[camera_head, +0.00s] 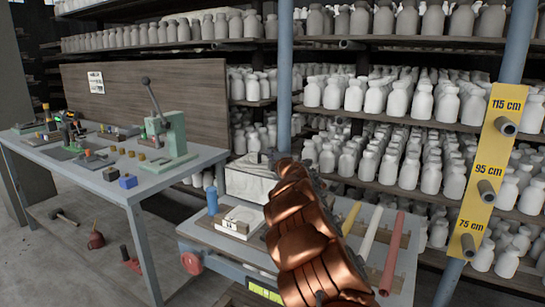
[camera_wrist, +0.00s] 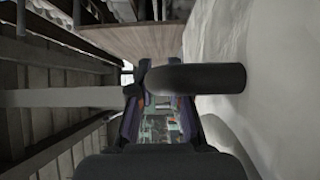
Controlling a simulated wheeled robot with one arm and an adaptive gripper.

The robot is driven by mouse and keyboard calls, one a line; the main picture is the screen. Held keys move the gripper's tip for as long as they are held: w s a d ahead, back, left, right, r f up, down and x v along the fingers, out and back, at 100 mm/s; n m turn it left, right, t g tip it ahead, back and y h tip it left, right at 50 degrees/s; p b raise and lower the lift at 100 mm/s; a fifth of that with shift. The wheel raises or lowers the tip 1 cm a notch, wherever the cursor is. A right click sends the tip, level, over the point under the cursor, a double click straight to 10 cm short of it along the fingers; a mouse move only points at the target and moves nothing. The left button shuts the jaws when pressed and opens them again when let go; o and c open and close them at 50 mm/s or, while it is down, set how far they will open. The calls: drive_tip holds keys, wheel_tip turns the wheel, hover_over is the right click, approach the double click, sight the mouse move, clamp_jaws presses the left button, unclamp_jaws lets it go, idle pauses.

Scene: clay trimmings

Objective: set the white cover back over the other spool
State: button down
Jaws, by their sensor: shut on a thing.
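The white cover (camera_head: 250,181) is a pale, wrinkled, box-like piece above the low bench, just left of my copper arm in the head view. A small dark piece shows at its top. In the wrist view, its pale surface (camera_wrist: 285,85) fills the right side. My gripper (camera_wrist: 152,88) is shut on a dark grey cylindrical grip that stands out in front of this pale surface. I cannot make out a spool in either view, nor whether the cover touches the bench.
The low bench (camera_head: 205,238) holds a white square tray (camera_head: 240,221), a blue bottle (camera_head: 212,200) and coloured rods (camera_head: 392,252). A yellow height board (camera_head: 489,170) with dark pegs stands right. A workbench (camera_head: 100,172) with a green press (camera_head: 175,140) stands left. Shelves of pale bottles fill the back.

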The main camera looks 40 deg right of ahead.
drive_tip(key=shift+f, duration=0.2)
drive_tip(key=c, duration=1.1)
unclamp_jaws()
drive_tip(key=shift+r, duration=0.1)
drive_tip(key=shift+r, duration=0.15)
drive_tip(key=shift+v, duration=5.95)
drive_tip(key=shift+a+r, duration=0.1)
drive_tip(key=shift+a, duration=0.05)
